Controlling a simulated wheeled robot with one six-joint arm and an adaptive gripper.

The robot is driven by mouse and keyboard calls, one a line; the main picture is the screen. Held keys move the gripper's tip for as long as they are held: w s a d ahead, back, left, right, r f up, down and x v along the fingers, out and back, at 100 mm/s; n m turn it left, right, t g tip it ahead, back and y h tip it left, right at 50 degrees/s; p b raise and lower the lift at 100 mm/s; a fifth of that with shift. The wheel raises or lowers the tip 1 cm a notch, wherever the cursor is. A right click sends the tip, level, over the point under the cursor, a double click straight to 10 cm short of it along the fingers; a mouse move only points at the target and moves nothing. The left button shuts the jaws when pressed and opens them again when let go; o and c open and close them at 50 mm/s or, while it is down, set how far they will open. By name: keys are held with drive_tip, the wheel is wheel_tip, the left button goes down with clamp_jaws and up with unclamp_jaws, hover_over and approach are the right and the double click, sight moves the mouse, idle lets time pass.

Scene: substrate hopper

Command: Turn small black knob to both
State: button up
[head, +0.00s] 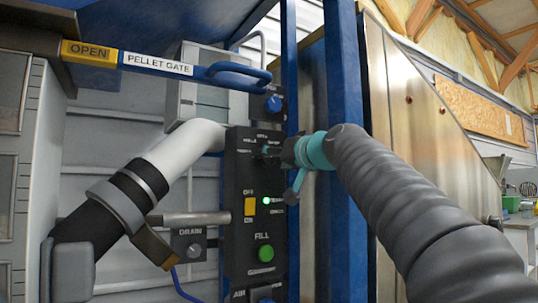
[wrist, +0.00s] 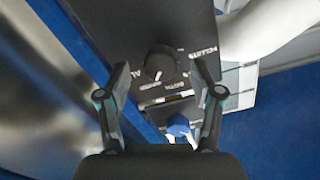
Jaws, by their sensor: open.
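The small black knob (wrist: 160,62) is on a dark control panel (wrist: 110,22), which also shows in the head view (head: 236,190). In the wrist view, a pale mark on the knob's rim points down. My gripper (wrist: 162,72) is open, one finger to each side of the knob, with visible gaps between fingers and knob. In the head view my gripper (head: 278,152) is at the panel's upper part and hides most of the knob.
Below on the panel are a yellow switch (head: 250,206) and a green FILL button (head: 265,253). A blue knob (head: 273,104) sits above. The blue PELLET GATE handle (head: 235,74) reaches across the upper left. A blue post (head: 346,110) stands close by my arm.

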sight(270, 159)
drive_tip(key=shift+p+x, duration=0.4)
drive_tip(key=shift+x, duration=1.3)
drive_tip(key=c, duration=1.2)
